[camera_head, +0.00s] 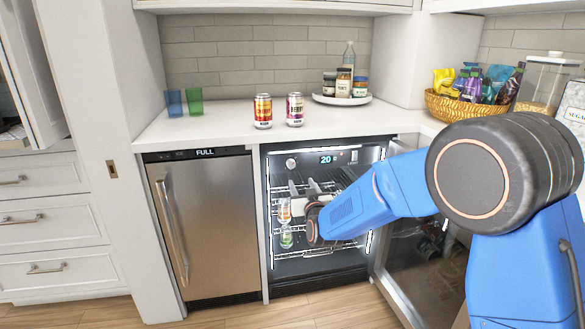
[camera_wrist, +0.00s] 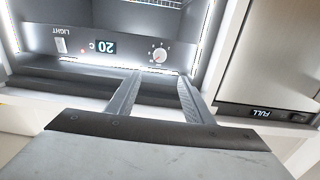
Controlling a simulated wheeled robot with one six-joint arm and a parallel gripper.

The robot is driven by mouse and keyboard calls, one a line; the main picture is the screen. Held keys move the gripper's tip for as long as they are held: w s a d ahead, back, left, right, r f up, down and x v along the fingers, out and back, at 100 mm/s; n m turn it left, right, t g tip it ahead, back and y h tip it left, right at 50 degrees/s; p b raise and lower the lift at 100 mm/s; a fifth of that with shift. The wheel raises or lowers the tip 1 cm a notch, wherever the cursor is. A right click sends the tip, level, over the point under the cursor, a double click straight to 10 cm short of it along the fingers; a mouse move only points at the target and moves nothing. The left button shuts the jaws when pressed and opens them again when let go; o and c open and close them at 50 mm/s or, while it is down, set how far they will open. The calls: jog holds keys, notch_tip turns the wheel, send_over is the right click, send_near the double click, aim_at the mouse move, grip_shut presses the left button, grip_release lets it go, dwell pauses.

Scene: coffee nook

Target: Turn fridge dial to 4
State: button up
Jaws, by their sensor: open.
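The fridge dial (camera_head: 291,163) is a small round knob at the upper left of the open fridge's inside panel. In the wrist view, which is upside down, the pale dial (camera_wrist: 159,54) has marks around it; its setting is too small to read. My gripper (camera_head: 301,186) is inside the fridge opening, just below the dial. In the wrist view its two fingers (camera_wrist: 159,79) are apart and empty, pointing toward the dial with a gap before it. The display (camera_wrist: 104,47) beside the dial reads 20 C.
The glass fridge door (camera_head: 420,250) stands open at the right. Wire shelves hold cans and bottles (camera_head: 286,236) at the left, beside my arm. A light switch (camera_wrist: 60,44) is on the same panel. A closed steel appliance (camera_head: 208,225) marked FULL adjoins the fridge.

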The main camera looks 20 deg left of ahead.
aim_at(292, 164)
jog(key=x, duration=1.6)
jog(key=shift+w, duration=0.1)
jog(key=shift+c, duration=0.6)
jog(key=c, duration=0.9)
